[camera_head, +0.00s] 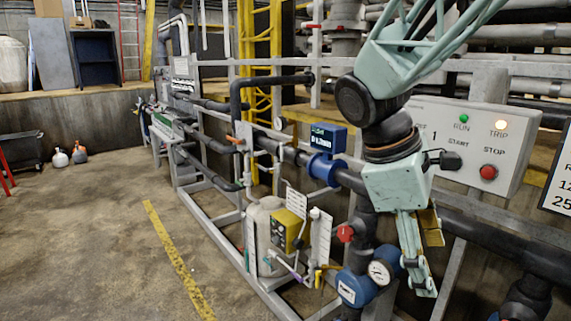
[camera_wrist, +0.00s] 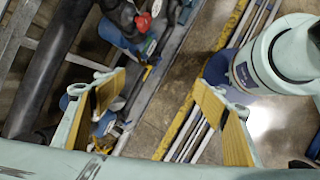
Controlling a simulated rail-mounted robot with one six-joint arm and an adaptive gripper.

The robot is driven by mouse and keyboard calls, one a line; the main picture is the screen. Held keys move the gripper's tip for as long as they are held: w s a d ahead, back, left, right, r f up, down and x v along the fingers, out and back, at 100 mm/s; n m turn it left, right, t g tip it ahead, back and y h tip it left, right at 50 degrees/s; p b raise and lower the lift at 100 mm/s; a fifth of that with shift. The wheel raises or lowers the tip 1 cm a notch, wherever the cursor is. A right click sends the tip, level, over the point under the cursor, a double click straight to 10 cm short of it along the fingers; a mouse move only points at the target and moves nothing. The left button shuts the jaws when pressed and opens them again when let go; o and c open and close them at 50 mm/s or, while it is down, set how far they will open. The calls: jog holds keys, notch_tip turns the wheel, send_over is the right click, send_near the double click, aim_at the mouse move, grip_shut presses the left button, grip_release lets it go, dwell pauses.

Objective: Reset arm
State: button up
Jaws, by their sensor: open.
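My arm (camera_head: 385,100) comes down from the top right in the head view. My gripper (camera_head: 430,265) hangs below its pale green wrist housing and points downward, in front of the pipework and beside the blue gauge fitting (camera_head: 362,285). In the wrist view my gripper (camera_wrist: 160,95) shows two yellow-padded fingers held wide apart. Nothing is between them but the floor and pipes further away.
A control box (camera_head: 475,145) with a green RUN lamp, a lit TRIP lamp and a red STOP button (camera_head: 488,172) is just behind my wrist. A red knob (camera_head: 345,233) and a blue flowmeter (camera_head: 327,155) sit on the pipes. Open floor (camera_head: 100,240) lies left.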

jog(key=s+a+r+m+t+y, duration=0.1)
jog(key=s+a+m+t+y, duration=0.1)
jog(key=s+m, duration=0.3)
jog(key=s+a+r+m+t+y, duration=0.2)
jog(key=s+m, duration=0.4)
jog(key=s, duration=0.8)
jog(key=shift+s+a+r+y, duration=0.3)
jog(key=shift+a+y, duration=0.2)
jog(key=shift+a, duration=0.55)
